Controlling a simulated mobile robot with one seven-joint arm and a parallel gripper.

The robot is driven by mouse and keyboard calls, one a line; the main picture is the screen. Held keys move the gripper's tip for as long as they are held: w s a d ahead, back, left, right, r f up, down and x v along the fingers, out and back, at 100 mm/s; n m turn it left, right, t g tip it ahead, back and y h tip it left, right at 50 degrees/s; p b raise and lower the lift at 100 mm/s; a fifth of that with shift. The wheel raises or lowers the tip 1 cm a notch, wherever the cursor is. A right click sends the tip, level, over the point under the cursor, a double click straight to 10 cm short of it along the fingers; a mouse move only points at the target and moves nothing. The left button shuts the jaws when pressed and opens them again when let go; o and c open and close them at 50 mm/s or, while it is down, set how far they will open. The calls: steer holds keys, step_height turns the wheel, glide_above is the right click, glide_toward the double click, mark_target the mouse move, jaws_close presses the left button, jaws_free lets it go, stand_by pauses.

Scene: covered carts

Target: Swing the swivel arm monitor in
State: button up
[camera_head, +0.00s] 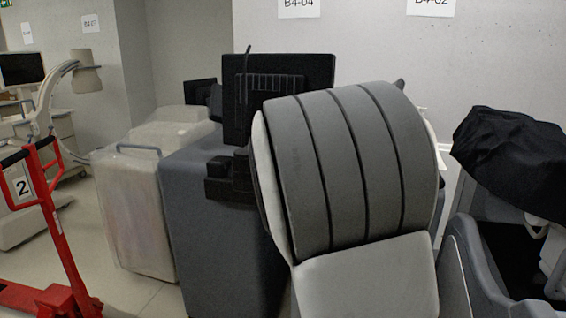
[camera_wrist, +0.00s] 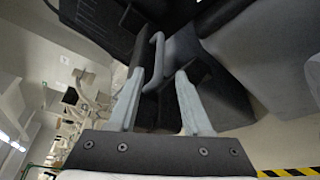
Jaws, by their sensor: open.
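The swivel arm monitor (camera_head: 290,68) is a black screen seen from its vented back, upright in the head view above a dark grey cart (camera_head: 215,215). A black mount (camera_head: 232,178) shows below it; the rest is hidden behind my grey arm. In the wrist view, a dark ribbed panel at the upper left (camera_wrist: 98,22) looks like the monitor's back. My gripper (camera_wrist: 160,73) is open, with its two pale fingers apart. A grey curved bar (camera_wrist: 156,50) shows between and beyond the fingertips; I cannot tell whether it touches them. The gripper is hidden in the head view.
A pale covered cart (camera_head: 135,215) with a handle stands left of the dark cart. A red pallet jack (camera_head: 60,230) is at the far left. A black-draped machine (camera_head: 515,155) stands at the right. Some floor shows between the jack and the carts.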

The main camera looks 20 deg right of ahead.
steer(key=shift+p+v, duration=1)
steer(key=shift+v, duration=2)
steer(key=s+a+f+m+g+y, duration=0.1)
steer(key=s+a+f+m+g, duration=0.2)
steer(key=s+m, duration=0.4)
steer(key=s+a+f+m+g+y, duration=0.1)
steer(key=s+m, duration=0.6)
steer(key=s, duration=0.9)
steer(key=s+a+f+m+g+y, duration=0.2)
steer(key=s+a+f+m+g, duration=0.2)
steer(key=s+m, duration=0.3)
steer(key=s+a+g, duration=0.1)
steer(key=s, duration=0.3)
steer(key=shift+s+f, duration=0.3)
